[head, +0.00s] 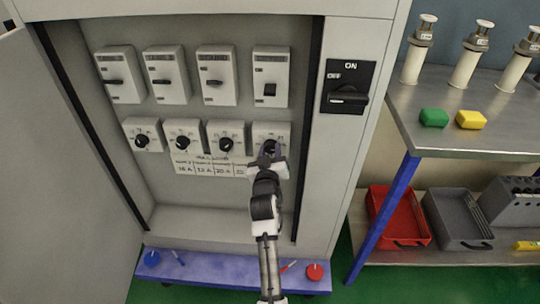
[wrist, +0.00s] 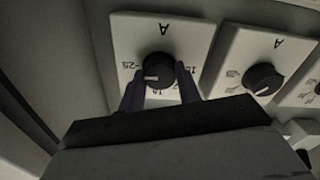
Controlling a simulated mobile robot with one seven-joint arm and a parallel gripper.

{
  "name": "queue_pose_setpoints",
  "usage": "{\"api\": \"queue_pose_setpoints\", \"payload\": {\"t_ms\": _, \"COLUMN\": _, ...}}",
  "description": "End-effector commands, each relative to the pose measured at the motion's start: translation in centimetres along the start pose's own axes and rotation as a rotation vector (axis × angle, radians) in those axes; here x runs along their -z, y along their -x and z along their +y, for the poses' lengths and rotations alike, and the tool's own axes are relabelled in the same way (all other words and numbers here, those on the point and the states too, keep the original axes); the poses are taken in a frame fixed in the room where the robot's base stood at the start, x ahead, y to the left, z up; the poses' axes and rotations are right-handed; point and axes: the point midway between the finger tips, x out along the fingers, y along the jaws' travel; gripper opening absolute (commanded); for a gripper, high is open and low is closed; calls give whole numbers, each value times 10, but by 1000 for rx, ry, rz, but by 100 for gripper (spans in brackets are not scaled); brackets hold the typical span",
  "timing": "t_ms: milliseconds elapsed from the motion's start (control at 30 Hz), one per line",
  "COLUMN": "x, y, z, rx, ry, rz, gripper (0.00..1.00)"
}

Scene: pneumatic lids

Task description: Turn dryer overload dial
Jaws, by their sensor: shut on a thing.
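The row of dials on the cabinet's back panel has several white plates with round black knobs. My gripper (head: 269,155) reaches up to the rightmost dial (head: 284,133) and covers much of its knob. In the wrist view this dial's plate (wrist: 127,40) appears upside down. Its black knob (wrist: 158,69) sits between my two dark fingers (wrist: 159,90), which are shut on it. The knob's white mark points left in the wrist view, towards the figure 25. A label strip (head: 205,169) below the dials reads 16 A, 12 A and 20 A; its right-hand entry is partly hidden by my gripper.
Several breaker switches (head: 217,75) sit above the dials. A neighbouring dial (wrist: 262,78) is close beside my gripper. A main switch (head: 348,87) marked ON and OFF is on the right frame. The open cabinet door (head: 50,160) stands left; a metal bench (head: 460,105) stands right.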

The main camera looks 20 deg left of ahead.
Motion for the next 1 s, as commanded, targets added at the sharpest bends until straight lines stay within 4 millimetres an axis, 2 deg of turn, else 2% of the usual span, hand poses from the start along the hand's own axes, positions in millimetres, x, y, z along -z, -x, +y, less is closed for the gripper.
{"api": "queue_pose_setpoints", "payload": {"t_ms": 633, "x": 2, "y": -1, "z": 1, "rx": -1, "ry": -53, "rz": 3, "gripper": 11}}
{"api": "queue_pose_setpoints", "payload": {"t_ms": 667, "x": 2, "y": -1, "z": 1, "rx": -1, "ry": -53, "rz": 3, "gripper": 37}}
{"api": "queue_pose_setpoints", "payload": {"t_ms": 800, "x": 1, "y": 0, "z": 1, "rx": -1, "ry": -53, "rz": 2, "gripper": 55}}
{"api": "queue_pose_setpoints", "payload": {"t_ms": 1000, "x": 1, "y": 0, "z": 0, "rx": 0, "ry": -53, "rz": 1, "gripper": 55}}
